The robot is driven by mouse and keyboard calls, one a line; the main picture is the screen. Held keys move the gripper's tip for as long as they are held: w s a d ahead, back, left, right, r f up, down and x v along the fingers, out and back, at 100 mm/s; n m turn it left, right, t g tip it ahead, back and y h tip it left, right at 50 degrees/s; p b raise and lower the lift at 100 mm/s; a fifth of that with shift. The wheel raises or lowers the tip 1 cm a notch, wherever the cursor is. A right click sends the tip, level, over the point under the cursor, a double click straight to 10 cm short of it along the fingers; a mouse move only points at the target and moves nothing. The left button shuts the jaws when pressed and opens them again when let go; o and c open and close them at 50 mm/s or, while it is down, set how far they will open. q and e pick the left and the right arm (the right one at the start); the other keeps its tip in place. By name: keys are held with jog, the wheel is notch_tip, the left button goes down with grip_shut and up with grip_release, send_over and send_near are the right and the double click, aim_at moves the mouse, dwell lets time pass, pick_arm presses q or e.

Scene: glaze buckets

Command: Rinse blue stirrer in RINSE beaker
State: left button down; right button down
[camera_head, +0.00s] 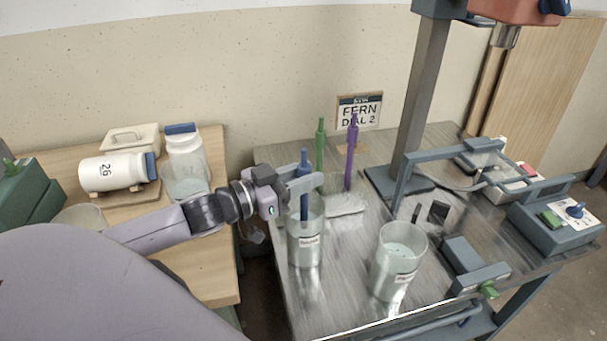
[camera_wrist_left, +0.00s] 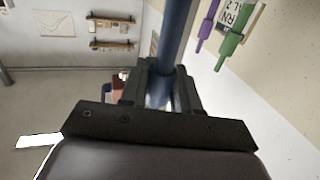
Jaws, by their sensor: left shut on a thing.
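My left gripper (camera_head: 302,184) is shut on the blue stirrer (camera_head: 304,207), which stands upright. The stirrer's shaft also shows between the fingers in the left wrist view (camera_wrist_left: 176,35). Its lower part reaches the mouth of a clear labelled beaker (camera_head: 304,248) on the metal table; its tip is hard to make out, and I cannot tell how deep it is. A second clear labelled beaker (camera_head: 391,275) stands to the right, nearer the front edge. Both labels are too small to read, so I cannot tell which is the RINSE beaker. My right gripper is not in view.
A green stirrer (camera_head: 320,155) and a purple stirrer (camera_head: 351,158) stand behind the beakers. A grey post (camera_head: 418,100) and frame (camera_head: 402,185) stand to the right, beside a control box (camera_head: 556,225). White jars (camera_head: 112,172) occupy the wooden table at left.

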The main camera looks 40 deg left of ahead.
pick_arm(q)
jog(key=shift+f, duration=0.15)
notch_tip(320, 180, down, 2)
jog(key=shift+f+b, duration=0.2)
jog(key=shift+b, duration=0.55)
notch_tip(320, 180, up, 3)
jog(key=p, duration=0.3)
jog(key=shift+f, duration=0.2)
